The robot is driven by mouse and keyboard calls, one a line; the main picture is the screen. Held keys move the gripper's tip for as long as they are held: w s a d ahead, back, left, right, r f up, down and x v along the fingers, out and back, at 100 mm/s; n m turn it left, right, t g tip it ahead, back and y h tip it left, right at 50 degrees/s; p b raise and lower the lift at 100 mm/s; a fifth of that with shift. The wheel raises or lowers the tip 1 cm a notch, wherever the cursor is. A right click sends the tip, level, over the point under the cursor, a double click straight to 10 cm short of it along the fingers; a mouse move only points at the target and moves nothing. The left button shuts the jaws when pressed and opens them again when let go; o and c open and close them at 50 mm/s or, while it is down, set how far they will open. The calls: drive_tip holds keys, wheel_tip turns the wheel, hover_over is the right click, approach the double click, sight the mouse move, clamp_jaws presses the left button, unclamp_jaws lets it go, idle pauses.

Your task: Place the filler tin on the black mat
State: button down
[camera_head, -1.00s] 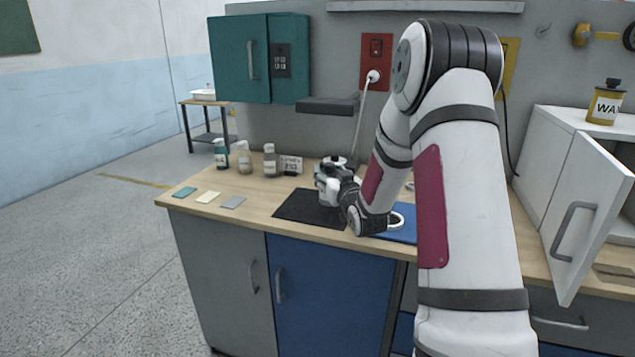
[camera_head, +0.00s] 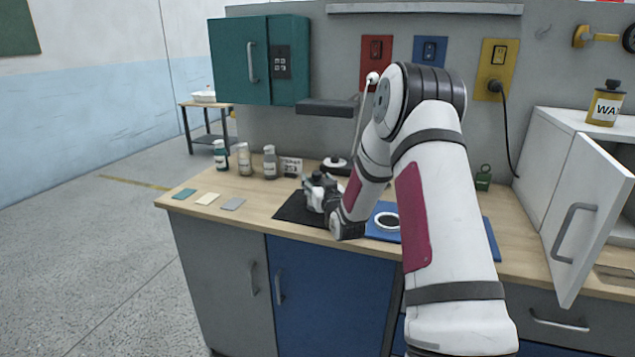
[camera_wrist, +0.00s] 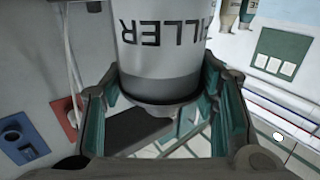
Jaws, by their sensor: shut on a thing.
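The filler tin (camera_wrist: 160,50) is a grey-white cylinder with dark "FILLER" lettering, large and upside down in the wrist view. My gripper (camera_wrist: 160,125) has its teal-padded fingers on either side of the tin. In the head view my gripper (camera_head: 319,188) is over the black mat (camera_head: 291,209), with only a small pale part of the tin showing there. The mat lies flat on the wooden counter, partly covered by my gripper and arm. I cannot tell whether the tin touches the mat.
Right of the mat lies a blue mat (camera_head: 380,234) with a white ring (camera_head: 387,221). A dark-lidded round item (camera_head: 335,164) stands behind my gripper. Several bottles (camera_head: 244,160) and a small sign (camera_head: 292,167) stand back left.

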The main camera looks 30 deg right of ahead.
drive_tip(key=shift+f, duration=0.1)
drive_tip(key=c, duration=0.6)
unclamp_jaws()
